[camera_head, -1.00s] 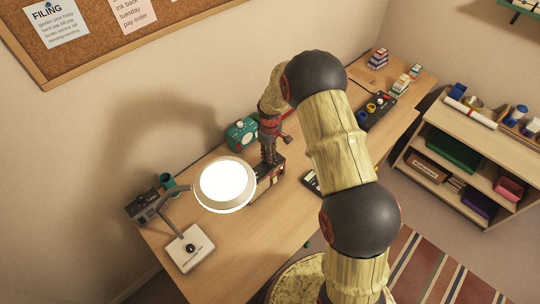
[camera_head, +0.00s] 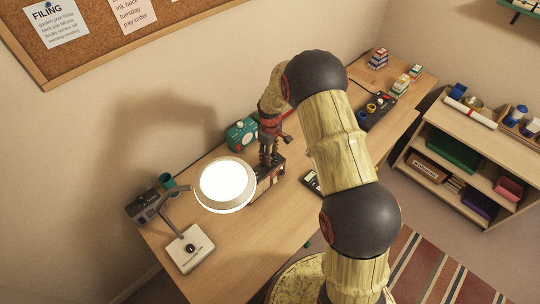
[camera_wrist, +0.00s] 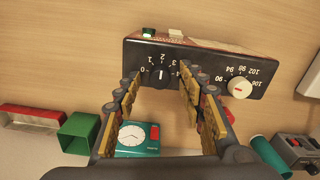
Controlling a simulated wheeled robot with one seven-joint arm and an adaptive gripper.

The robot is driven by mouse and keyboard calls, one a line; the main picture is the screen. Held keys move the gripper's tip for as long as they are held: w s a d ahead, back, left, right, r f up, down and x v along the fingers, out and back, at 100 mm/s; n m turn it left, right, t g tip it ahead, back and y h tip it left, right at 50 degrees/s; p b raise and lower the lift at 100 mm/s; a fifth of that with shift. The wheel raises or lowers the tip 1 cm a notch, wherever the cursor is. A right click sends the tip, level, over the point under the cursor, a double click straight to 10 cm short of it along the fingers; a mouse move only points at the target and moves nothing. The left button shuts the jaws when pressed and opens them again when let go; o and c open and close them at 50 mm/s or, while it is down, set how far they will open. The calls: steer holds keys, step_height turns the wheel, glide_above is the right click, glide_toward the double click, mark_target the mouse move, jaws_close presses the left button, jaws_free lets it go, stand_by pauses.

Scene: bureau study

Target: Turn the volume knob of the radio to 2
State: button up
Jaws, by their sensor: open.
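The radio (camera_wrist: 195,62) is a dark box with white dial numbers in the wrist view. In the head view the radio (camera_head: 268,180) is partly hidden by the lamp and my gripper. Its volume knob (camera_wrist: 160,76) is dark with a white mark, inside a scale of low numbers starting at 0. The mark points up the picture, at or close to 2. The pale tuning knob (camera_wrist: 239,87) sits to the right. My gripper (camera_wrist: 158,88) is open, one finger on each side of the volume knob, with visible gaps. In the head view my gripper (camera_head: 268,160) stands over the radio.
A lamp (camera_head: 224,183) stands close left of the radio. A green clock (camera_wrist: 137,137) is behind it, with a green box (camera_wrist: 79,133) and a red box (camera_wrist: 34,117) nearby. A calculator (camera_head: 313,181) lies to the right.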

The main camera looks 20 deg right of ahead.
step_height(320, 180, up, 12)
stand_by(0.4)
steer(key=shift+f, duration=0.1)
stand_by(0.4)
